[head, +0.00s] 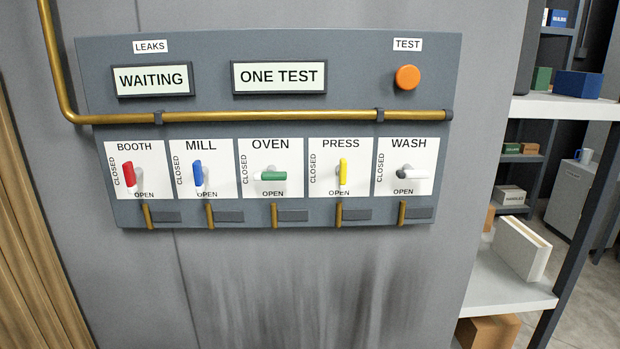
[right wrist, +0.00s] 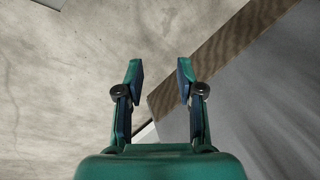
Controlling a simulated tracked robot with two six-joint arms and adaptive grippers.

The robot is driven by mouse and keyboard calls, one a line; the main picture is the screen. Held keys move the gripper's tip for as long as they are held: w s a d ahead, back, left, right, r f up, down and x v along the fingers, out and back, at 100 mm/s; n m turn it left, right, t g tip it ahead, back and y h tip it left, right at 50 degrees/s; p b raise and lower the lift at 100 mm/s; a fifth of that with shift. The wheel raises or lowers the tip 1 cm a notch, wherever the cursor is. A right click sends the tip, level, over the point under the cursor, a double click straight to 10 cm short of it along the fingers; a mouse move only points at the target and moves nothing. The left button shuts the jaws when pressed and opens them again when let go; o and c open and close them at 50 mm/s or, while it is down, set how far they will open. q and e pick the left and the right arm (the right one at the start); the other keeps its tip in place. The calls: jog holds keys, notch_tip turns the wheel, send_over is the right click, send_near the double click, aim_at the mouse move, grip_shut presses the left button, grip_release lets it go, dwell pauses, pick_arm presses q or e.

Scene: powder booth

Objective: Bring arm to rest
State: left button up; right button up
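My right gripper (right wrist: 158,78) shows in the right wrist view with its two green and dark fingers spread apart. Nothing is between them, and the fingers touch nothing visible. Neither gripper shows in the head view, so where my left gripper is cannot be seen. The grey valve panel (head: 210,60) on the wall is unobstructed by my arms. Its red booth handle (head: 129,174), blue mill handle (head: 198,173) and yellow press handle (head: 343,171) stand upright. The green oven handle (head: 273,176) and white wash handle (head: 414,173) lie horizontal.
The panel displays read WAITING (head: 152,79) and ONE TEST (head: 278,77). An orange button (head: 407,77) sits below TEST. A brass pipe (head: 270,116) crosses the panel. Shelving (head: 505,282) with boxes stands at right. Below the panel the wall is bare.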

jog(key=s+a+n+g+y, duration=0.1)
jog(key=s+a+n+g, duration=0.15)
jog(key=s+n, duration=0.4)
notch_tip(320, 180, up, 26)
jog(key=p, duration=2.7)
jog(key=shift+s+a+r+m, duration=0.2)
jog(key=shift+s+a+m, duration=0.1)
jog(key=shift+a+m, duration=0.15)
jog(key=shift+t, duration=0.25)
jog(key=shift+c, duration=0.3)
grip_shut()
